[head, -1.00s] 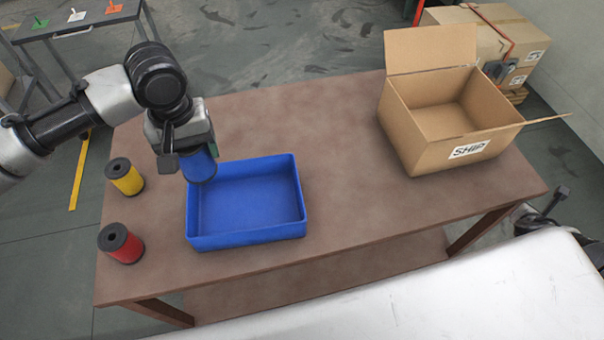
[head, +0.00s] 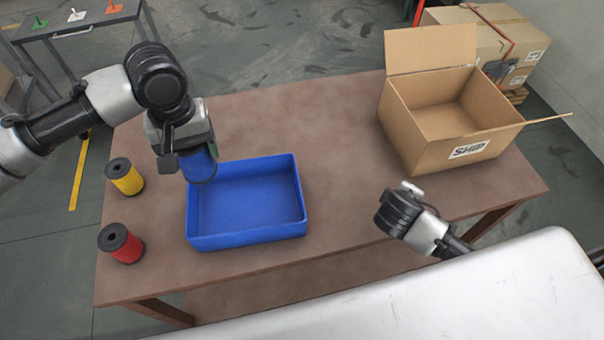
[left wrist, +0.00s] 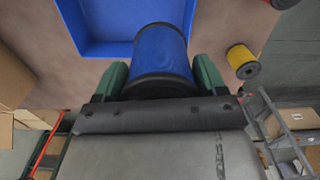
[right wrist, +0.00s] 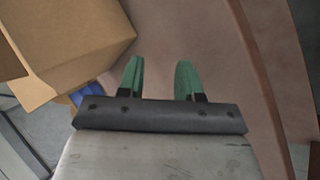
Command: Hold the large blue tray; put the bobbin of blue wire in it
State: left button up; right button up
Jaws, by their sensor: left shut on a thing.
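The large blue tray (head: 290,228) lies on the brown table and is empty. My left gripper (head: 193,160) is shut on the bobbin of blue wire (head: 200,168) at the tray's back left corner, and the bobbin hides that corner. In the left wrist view the bobbin (left wrist: 160,55) sits between the two green fingers, with the tray (left wrist: 105,48) beyond it. My right gripper (head: 408,190) is over the table's front edge, right of the tray and apart from it. In the right wrist view its fingers (right wrist: 160,80) are spread with nothing between them.
A yellow bobbin (head: 125,178) and a red bobbin (head: 122,245) stand left of the tray. The table between tray and box is clear.

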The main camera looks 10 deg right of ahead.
jog(key=w+a+r+m+y, duration=0.2)
jog(key=a+m, duration=0.1)
jog(key=a, duration=0.3)
jog(key=w+a+r+m+y, duration=0.1)
jog(key=w+a+r+m, duration=0.15)
jog(key=a, duration=0.45)
jog(key=m+g+y, duration=0.1)
jog(key=m+y, duration=0.2)
jog(key=m, duration=0.1)
send_near(299, 185)
jog(key=shift+w+d+f+n, duration=0.25)
jog(key=shift+d, duration=0.05)
jog(key=shift+w+a, duration=0.1)
jog(key=shift+a, duration=0.05)
jog(key=x, duration=1.1)
jog(key=shift+a+f, duration=0.1)
jog(key=shift+f, duration=0.35)
jog(key=shift+c, duration=0.4)
grip_shut()
pick_arm(q)
notch_tip(299, 185, down, 10)
jog(key=shift+r, duration=0.25)
